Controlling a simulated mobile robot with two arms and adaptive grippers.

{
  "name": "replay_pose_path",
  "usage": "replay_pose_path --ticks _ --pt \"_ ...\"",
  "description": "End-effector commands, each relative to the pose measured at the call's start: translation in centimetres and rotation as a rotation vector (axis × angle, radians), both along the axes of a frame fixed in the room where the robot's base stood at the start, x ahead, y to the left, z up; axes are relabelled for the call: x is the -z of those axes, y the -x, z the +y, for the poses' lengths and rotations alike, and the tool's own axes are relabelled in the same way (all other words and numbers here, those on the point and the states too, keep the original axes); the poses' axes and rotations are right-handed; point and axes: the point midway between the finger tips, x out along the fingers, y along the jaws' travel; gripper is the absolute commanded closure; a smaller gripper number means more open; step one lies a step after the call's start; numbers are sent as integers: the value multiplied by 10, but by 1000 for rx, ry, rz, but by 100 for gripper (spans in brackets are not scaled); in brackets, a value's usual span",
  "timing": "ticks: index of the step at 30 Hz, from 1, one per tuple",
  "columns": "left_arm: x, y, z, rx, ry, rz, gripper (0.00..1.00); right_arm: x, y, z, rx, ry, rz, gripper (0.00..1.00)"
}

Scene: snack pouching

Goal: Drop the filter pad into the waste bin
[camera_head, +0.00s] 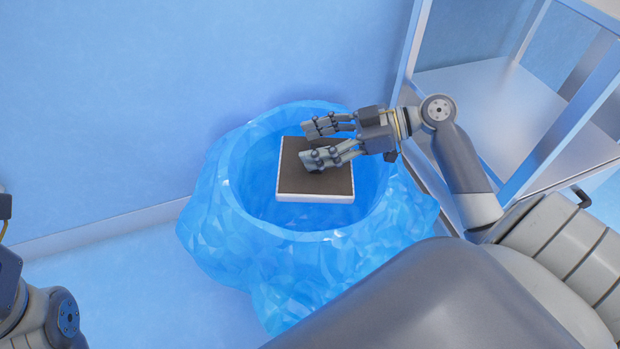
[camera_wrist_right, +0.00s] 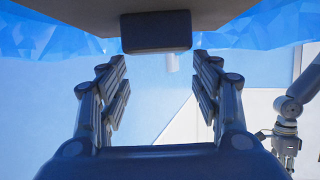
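The filter pad (camera_head: 317,180) is a flat dark square with a white edge. In the head view it shows inside the round opening of the waste bin (camera_head: 215,205), a blue faceted tub. My right gripper (camera_head: 312,144) is over the pad, its fingers covering part of the pad's face. In the right wrist view its two fingers (camera_wrist_right: 160,92) are spread apart with nothing between them. A grey-brown panel at the top of that view may be the pad. How deep the pad sits is hard to tell. My left arm is at the left edge; its fingers are out of frame.
A pale metal shelf frame (camera_head: 480,85) stands right of the bin, close to my right arm. A blue wall (camera_head: 150,90) is behind the bin. The floor (camera_head: 140,290) left of the bin is clear.

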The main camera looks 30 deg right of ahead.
Motion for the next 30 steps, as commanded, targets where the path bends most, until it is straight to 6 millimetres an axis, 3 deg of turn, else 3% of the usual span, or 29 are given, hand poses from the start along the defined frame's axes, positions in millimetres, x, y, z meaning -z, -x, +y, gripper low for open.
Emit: replay_pose_path --ticks 12,24,30 --pt "1 -1 0 0 -1 2 70 0 2 -2 0 1 2 27" --pt "1 0 0 0 0 1 70 -20 32 -49 2 2 1 27" --pt "1 0 0 0 0 1 70 -25 39 -58 0 0 1 27"
